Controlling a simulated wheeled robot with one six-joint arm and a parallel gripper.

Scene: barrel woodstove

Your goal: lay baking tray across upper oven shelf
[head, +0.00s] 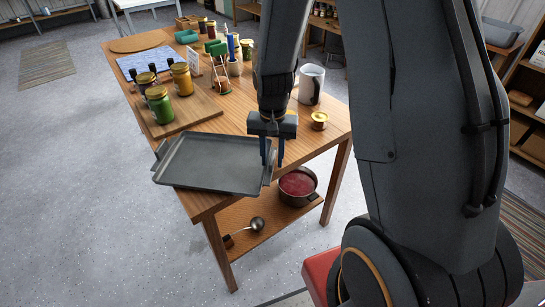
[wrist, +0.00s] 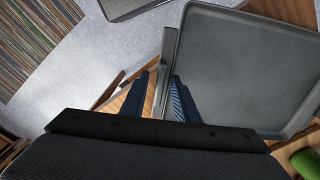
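The baking tray (head: 215,163) is dark grey, shallow and empty. It lies on the near end of the wooden table and sticks out past its left edge. In the wrist view the tray (wrist: 245,70) fills the right side. My gripper (head: 273,160) points down at the tray's right-hand handle. In the wrist view the fingers of my gripper (wrist: 160,95) stand apart, one on each side of the handle bar (wrist: 168,55), with a gap showing beside the left finger. No oven or oven shelf is in view.
A wooden board (head: 205,108) with jars, including a green jar (head: 159,105), lies just behind the tray. A red-filled pot (head: 297,187) and a ladle (head: 256,225) sit on the lower shelf.

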